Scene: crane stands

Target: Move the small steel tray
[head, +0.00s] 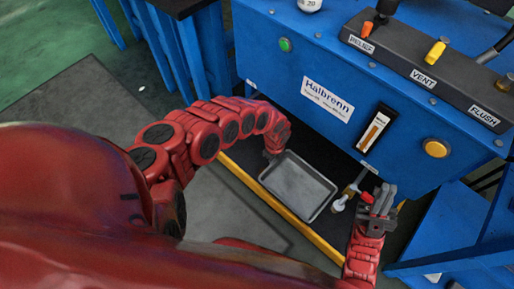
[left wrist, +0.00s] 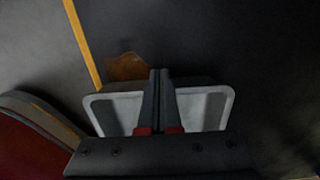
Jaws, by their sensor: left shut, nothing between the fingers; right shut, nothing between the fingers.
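The small steel tray (head: 298,187) is a shallow grey rectangle with a raised rim. It lies on the dark ledge below the blue machine, near the ledge's yellow edge. My left gripper (head: 273,153) is at the tray's upper left end, with its fingertips hard to make out. In the left wrist view, the shut, empty fingers (left wrist: 160,78) reach across the middle of the tray (left wrist: 208,108). I cannot tell whether they touch it. My right gripper (head: 381,194) is shut and empty, to the right of the tray and beside a small red-handled valve.
The red-handled valve (head: 366,197) sticks out from the blue machine (head: 300,62) just right of the tray. The yellow edge strip (head: 268,199) borders the ledge. A brown patch (left wrist: 127,67) shows beyond the tray. Blue steps (head: 470,235) stand at right.

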